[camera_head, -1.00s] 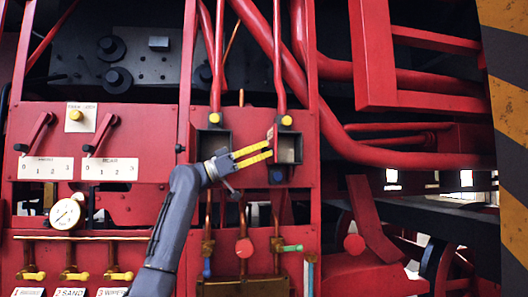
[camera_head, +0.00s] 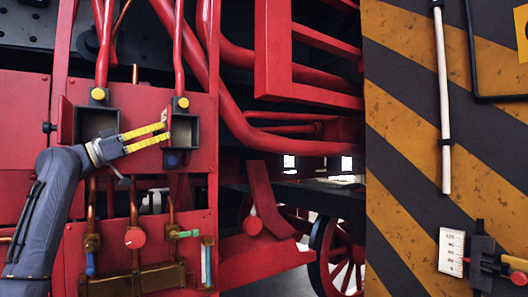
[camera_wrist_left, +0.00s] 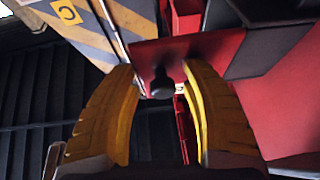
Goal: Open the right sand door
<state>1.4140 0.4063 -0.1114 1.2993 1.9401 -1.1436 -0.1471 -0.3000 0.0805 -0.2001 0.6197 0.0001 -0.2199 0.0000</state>
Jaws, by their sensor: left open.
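Two dark boxes sit side by side on the red panel in the head view. The left box (camera_head: 94,124) has a red door (camera_head: 66,120) swung out to the left. The right box (camera_head: 182,132) shows its dark inside, and its red sand door (camera_head: 167,119) seems to stand out nearly edge-on at its left side. My left gripper (camera_head: 167,131) reaches from the left to that door, fingers open. My right gripper is not in view.
Red pipes (camera_head: 240,110) run above and right of the boxes. Copper pipes and a red round knob (camera_head: 135,238) are below. A yellow-and-black striped wall (camera_head: 410,150) with a white rod (camera_head: 443,110) fills the right side.

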